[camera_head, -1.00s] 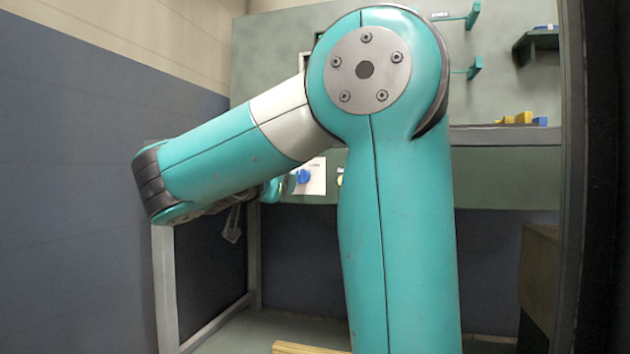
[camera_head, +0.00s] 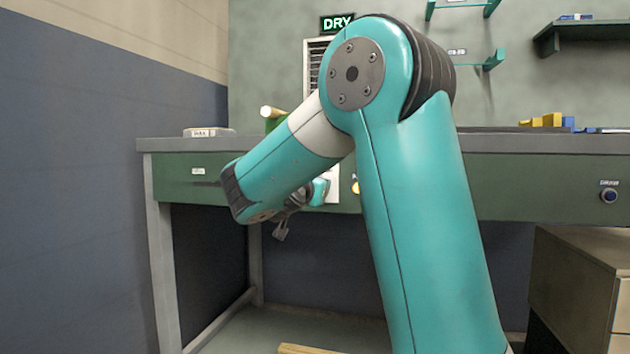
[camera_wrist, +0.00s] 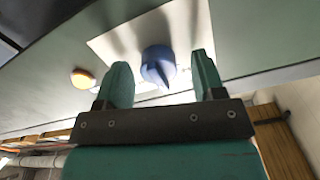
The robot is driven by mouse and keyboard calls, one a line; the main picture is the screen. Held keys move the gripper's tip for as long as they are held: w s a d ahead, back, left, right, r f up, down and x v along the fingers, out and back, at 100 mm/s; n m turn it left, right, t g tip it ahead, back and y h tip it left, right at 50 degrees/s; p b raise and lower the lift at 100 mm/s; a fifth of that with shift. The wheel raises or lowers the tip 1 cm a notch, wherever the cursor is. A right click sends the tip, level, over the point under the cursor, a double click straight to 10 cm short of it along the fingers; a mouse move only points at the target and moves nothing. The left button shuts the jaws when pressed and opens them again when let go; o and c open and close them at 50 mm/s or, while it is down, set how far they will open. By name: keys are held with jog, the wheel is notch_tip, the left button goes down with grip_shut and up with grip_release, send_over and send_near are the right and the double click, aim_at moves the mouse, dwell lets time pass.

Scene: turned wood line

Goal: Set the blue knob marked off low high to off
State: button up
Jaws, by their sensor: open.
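The blue knob (camera_wrist: 158,62) sits on a pale plate (camera_wrist: 115,45) in the wrist view, its pointed end toward the bottom of the picture. My gripper (camera_wrist: 161,78) is open, with one finger on each side of the knob in the picture. I cannot tell whether the fingers touch it. The knob's off, low and high marks cannot be read. In the head view my arm hides the knob, and only part of the pale plate (camera_head: 333,186) shows on the bench front.
An amber button (camera_wrist: 83,79) is left of the plate in the wrist view. A green bench (camera_head: 185,168) carries the panel. A dark round control (camera_head: 608,196) is on its front at right. A drawer cabinet (camera_head: 575,285) stands below right. A lit DRY sign (camera_head: 337,23) hangs behind.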

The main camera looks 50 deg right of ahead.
jog(key=shift+s+d, duration=0.1)
jog(key=c, duration=0.9)
jog(key=n+p, duration=0.2)
jog(key=n, duration=0.2)
jog(key=shift+r+n+p, duration=0.1)
jog(key=shift+n+p, duration=0.2)
jog(key=shift+p, duration=0.05)
jog(key=shift+n+p, duration=1.25)
jog(key=shift+n, duration=0.85)
jog(key=o, duration=0.9)
